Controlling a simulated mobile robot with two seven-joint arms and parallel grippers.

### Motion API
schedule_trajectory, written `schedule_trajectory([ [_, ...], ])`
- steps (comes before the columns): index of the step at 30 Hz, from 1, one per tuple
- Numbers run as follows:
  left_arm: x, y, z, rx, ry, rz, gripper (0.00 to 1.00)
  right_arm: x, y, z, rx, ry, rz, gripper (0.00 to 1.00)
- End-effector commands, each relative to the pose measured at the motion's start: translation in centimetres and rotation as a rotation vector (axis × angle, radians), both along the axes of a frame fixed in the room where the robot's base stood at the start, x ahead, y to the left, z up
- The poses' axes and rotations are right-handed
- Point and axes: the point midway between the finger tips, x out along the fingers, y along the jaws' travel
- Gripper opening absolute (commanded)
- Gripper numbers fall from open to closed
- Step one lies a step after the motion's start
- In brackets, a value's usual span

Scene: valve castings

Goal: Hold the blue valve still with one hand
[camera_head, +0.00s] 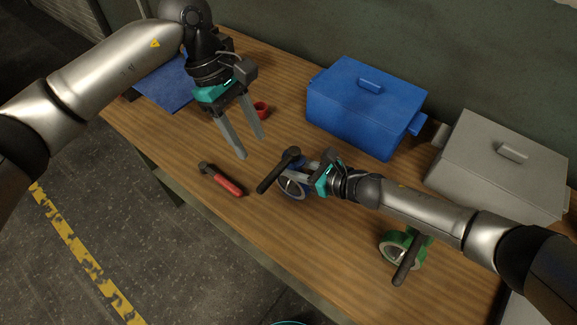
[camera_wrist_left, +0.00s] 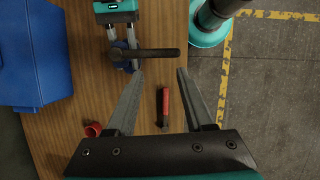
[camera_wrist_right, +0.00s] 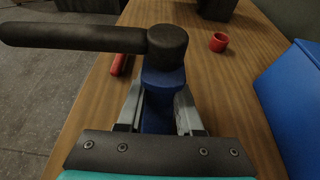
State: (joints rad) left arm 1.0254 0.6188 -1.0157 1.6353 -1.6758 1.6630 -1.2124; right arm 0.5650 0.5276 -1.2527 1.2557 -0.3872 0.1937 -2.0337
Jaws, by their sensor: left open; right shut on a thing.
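The blue valve (camera_head: 291,188) stands on the wooden table in the middle of the head view, with a black lever handle (camera_head: 278,171) on top. My right gripper (camera_head: 308,172) is shut on the valve; in the right wrist view its fingers flank the blue body (camera_wrist_right: 163,105) below the handle's round hub. My left gripper (camera_head: 254,149) is open and empty, above the table to the upper left of the valve. In the left wrist view, the valve's handle (camera_wrist_left: 150,53) shows beyond the open left fingers (camera_wrist_left: 155,75). The valve's lower part is partly hidden by my right gripper.
A red-handled tool (camera_head: 222,180) lies left of the valve. A red ring-like part (camera_head: 261,109) sits behind my left gripper. A blue lidded box (camera_head: 366,105) and a grey one (camera_head: 497,165) stand at the back. A green valve (camera_head: 402,249) stands front right. A blue mat (camera_head: 165,84) lies far left.

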Motion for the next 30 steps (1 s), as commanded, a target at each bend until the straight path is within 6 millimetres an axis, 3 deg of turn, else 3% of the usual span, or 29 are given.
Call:
schedule_trajectory([
  [1,0.0,-0.1,0.0,0.005,0.002,0.008,0.53,-0.4,-0.5,-1.0,-0.017,0.012,-0.003,0.0],
  [8,-0.3,-0.7,0.4,0.073,0.041,0.18,0.53,-0.4,-0.5,-1.0,-0.019,0.011,-0.004,0.0],
  [30,-1.6,-3.1,2.4,0.339,0.114,1.129,0.53,-0.4,-0.5,-1.0,-0.019,0.011,-0.004,0.0],
])
